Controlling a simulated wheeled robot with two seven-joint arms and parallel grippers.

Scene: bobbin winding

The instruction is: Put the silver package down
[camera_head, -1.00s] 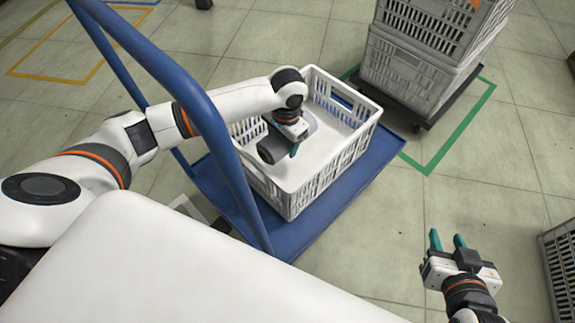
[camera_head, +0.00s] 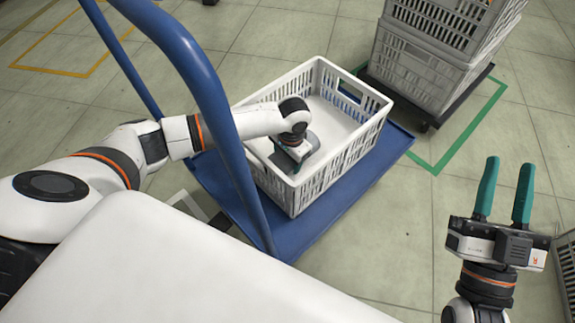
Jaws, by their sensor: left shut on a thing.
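The silver package (camera_head: 313,144) is only partly visible as a grey patch inside the white crate (camera_head: 327,170), mostly hidden behind my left gripper and wrist. My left gripper (camera_head: 288,158) is low inside the crate, pointing down, and shut on the package. Its fingertips are mostly hidden, and I cannot tell whether the package touches the crate floor. My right gripper (camera_head: 505,190) is at the right, empty, with its two green fingers apart and pointing up.
The crate stands on a blue platform cart (camera_head: 352,195) with a blue tube handle (camera_head: 222,125), which my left arm reaches past. Stacked grey crates (camera_head: 425,55) stand on a dark dolly behind. Another crate (camera_head: 566,262) is at the right edge. Floor between is clear.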

